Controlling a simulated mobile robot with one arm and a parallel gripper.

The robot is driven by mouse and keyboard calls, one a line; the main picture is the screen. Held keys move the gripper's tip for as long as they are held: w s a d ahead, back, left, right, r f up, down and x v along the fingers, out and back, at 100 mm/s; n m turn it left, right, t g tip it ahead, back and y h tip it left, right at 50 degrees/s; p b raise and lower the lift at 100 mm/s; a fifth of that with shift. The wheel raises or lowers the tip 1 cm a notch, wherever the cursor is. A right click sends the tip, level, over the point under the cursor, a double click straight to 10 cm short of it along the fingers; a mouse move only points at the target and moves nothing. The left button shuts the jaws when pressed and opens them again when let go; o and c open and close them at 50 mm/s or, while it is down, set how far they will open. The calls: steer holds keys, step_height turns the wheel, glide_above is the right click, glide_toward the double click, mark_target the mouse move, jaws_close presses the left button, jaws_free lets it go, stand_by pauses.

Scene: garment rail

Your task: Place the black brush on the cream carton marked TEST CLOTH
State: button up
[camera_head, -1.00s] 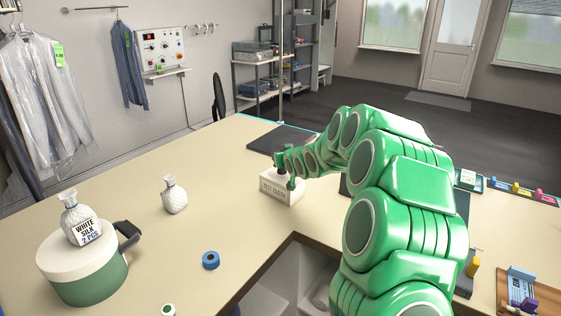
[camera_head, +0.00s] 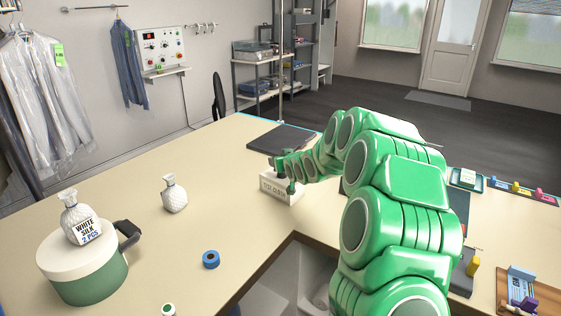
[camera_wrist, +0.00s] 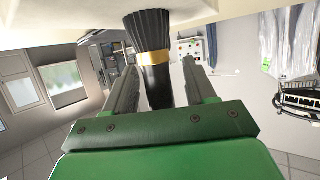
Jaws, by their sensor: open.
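The black brush (camera_wrist: 157,90) with a gold band stands bristles-down against a pale surface (camera_wrist: 60,22) in the wrist view, which appears upside down. My gripper (camera_wrist: 157,84) is open, with one finger on each side of the brush handle and a visible gap on the right. In the head view the cream carton (camera_head: 270,190) marked TEST CLOTH sits on the table, and my gripper (camera_head: 285,178) is right at its top. The brush cannot be made out in the head view, where my gripper and arm cover part of the carton.
A dark flat pad (camera_head: 283,138) lies behind the carton. A recess opens in front.

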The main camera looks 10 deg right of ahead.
steer(key=shift+r, duration=0.2)
steer(key=v, duration=1.2)
steer(key=s+a+m+g+h, duration=0.1)
steer(key=s+g, duration=0.6)
steer(key=s, duration=2)
steer(key=s+a+m+g+h, duration=0.1)
steer(key=s+a+g, duration=0.3)
steer(key=s, duration=2.3)
steer(key=g, duration=0.4)
steer(key=shift+s+f, duration=0.3)
steer(key=shift+s, duration=0.05)
